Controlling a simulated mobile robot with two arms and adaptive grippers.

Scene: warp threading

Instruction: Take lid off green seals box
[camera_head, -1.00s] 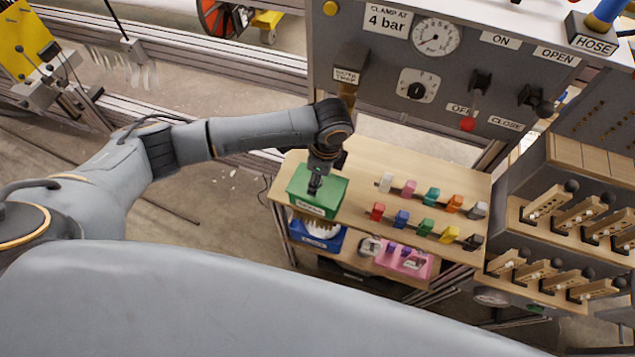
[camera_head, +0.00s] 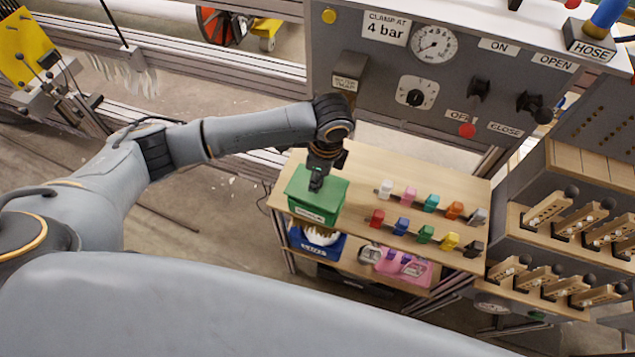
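The green seals box (camera_head: 312,213) stands at the left end of the wooden table, with its green lid (camera_head: 332,190) on top. A white label is on its front. My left gripper (camera_head: 316,184) points down at the middle of the lid, at the place where a handle would be. The fingers are small and dark here, and I cannot tell whether they are closed on anything. My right gripper does not show; a large grey arm link of mine fills the bottom of the view.
Two rows of coloured clips (camera_head: 425,233) sit on the table (camera_head: 365,165) to the right of the box. Below are a blue bin (camera_head: 318,247) and a pink tray (camera_head: 412,272). A grey gauge panel (camera_head: 380,75) stands behind, and wooden lever racks (camera_head: 550,240) stand at the right.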

